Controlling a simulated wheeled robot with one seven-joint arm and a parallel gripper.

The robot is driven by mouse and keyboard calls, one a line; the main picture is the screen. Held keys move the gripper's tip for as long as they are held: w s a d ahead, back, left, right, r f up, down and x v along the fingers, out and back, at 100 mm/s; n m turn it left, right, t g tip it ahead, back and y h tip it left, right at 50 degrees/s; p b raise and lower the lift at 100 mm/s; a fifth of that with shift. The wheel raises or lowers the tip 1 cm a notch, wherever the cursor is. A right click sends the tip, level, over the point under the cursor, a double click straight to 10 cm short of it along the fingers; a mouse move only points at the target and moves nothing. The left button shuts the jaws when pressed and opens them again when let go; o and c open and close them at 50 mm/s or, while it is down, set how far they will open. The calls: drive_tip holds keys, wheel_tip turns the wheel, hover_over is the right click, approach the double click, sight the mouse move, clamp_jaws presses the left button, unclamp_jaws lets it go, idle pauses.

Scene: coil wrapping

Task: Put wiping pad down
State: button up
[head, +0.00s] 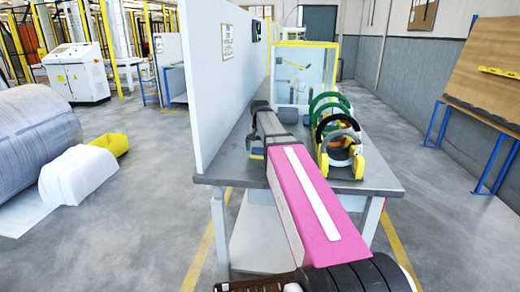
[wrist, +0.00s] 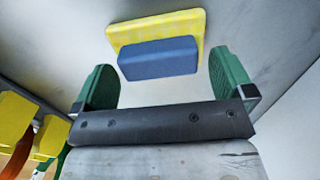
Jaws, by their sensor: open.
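The wiping pad, a blue block on a yellow base, lies on the grey tabletop. In the wrist view the pad (wrist: 158,58) is just beyond and between the two green fingers. In the head view a small part of the pad (head: 257,156) shows beside my arm, close to the white panel. My gripper (wrist: 162,72) is open, with clear gaps between each finger and the pad. It holds nothing. In the head view my arm hides most of the gripper and part of the pad.
Several ear defenders (head: 338,140) stand in a row on the right of the table (head: 375,184). A tall white panel (head: 205,75) runs along the table's left side. A clear yellow-framed box (head: 305,72) is at the back. A yellow bin (head: 112,144) sits on the floor.

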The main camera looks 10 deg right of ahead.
wheel_tip(320, 180, up, 12)
drive_tip(key=shift+f, duration=0.2)
idle(0.5)
